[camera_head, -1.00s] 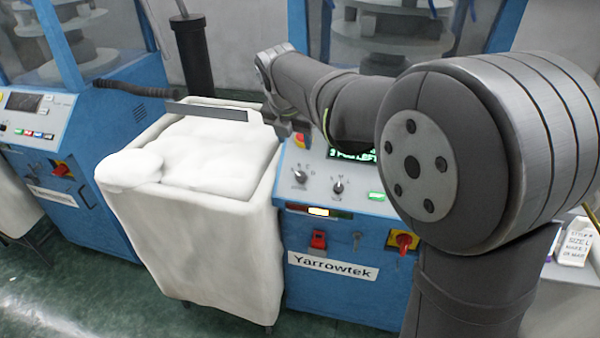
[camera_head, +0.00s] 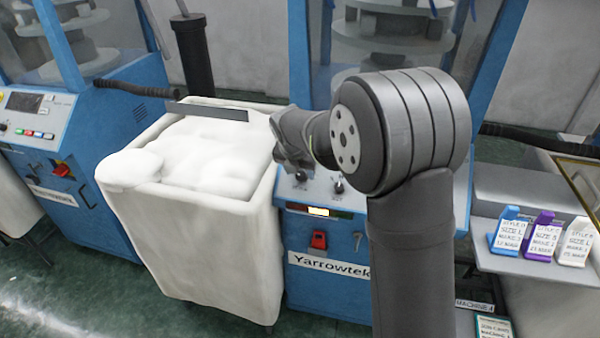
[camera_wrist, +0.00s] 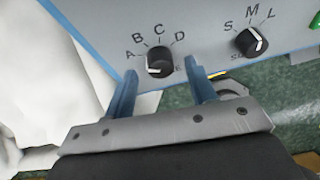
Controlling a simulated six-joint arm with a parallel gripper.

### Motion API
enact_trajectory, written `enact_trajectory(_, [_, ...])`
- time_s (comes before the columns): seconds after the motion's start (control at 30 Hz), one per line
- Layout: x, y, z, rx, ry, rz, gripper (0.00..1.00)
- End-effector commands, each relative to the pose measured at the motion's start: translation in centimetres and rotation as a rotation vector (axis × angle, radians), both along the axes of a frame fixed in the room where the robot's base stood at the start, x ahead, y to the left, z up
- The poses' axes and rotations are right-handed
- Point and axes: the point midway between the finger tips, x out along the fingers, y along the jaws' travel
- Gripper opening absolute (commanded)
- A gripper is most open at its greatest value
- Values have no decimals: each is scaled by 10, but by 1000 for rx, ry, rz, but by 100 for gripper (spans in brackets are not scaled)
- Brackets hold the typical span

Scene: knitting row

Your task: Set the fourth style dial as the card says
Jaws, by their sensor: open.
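A white-lined bin (camera_head: 190,250) full of white material stands left of the blue Yarrowtek machine (camera_head: 305,275). A red switch (camera_head: 319,240) is below the panel. A green button (camera_wrist: 314,21) is right of the size dial. My arm hides the machine's screen.

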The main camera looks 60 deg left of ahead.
Motion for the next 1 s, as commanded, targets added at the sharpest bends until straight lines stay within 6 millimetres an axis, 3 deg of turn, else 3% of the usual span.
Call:
enact_trajectory(0.13, [4,3,-12,-1,0,0,51])
enact_trajectory(0.47, [4,4,-14,1,-1,0,51])
enact_trajectory(0.7, [4,4,-14,0,0,0,7])
enact_trajectory(1.0, [4,4,-14,15,14,-25,7])
